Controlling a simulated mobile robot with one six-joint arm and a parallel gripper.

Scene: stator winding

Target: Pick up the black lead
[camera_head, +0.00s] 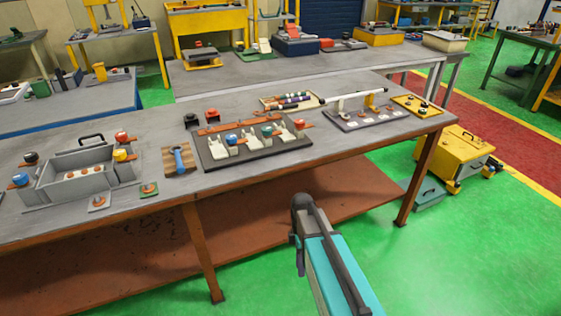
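I cannot tell for certain which thing is the black lead. Black-topped pieces stand at two places on the long grey workbench (232,189): a black knob (190,120) at the back left corner of the dark fixture board, and a dark knob (31,158) left of the grey box. A tray (268,104) at the bench's back holds several dark and coloured rods, too small to tell apart. My teal and grey arm rises in front of the bench, apart from it. My gripper's fingers are not visible.
The fixture board (262,156) carries red, blue and green knobs and white pieces. A yellow cabinet (450,160) stands at the right. Green floor in front is clear.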

